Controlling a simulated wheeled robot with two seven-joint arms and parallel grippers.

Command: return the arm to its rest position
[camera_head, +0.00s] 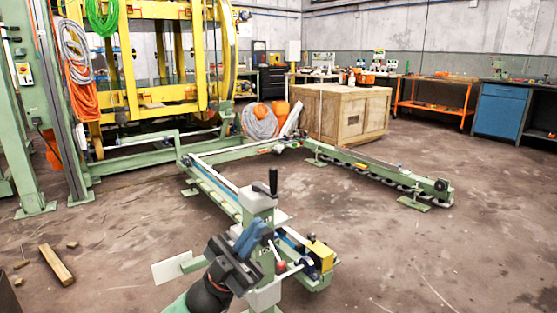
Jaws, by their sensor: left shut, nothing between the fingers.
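My left gripper (254,238) is at the lower middle of the head view, on my black wrist, with my arm coming in from the bottom left. It is shut and empty. It is close in front of the green post (260,198) of the ring inverter's floor frame and overlaps it in the picture; I cannot tell whether they touch. A black crank handle (272,180) stands on top of the post. A red knob (281,265) is just right of my wrist. My right gripper is not in view.
The green frame (215,186) runs back and then right along the floor. A yellow box (321,253) sits at its near end. A white plate (171,272) sticks out left. A wooden crate (345,112) stands behind; a wood block (56,264) lies left. The right floor is clear.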

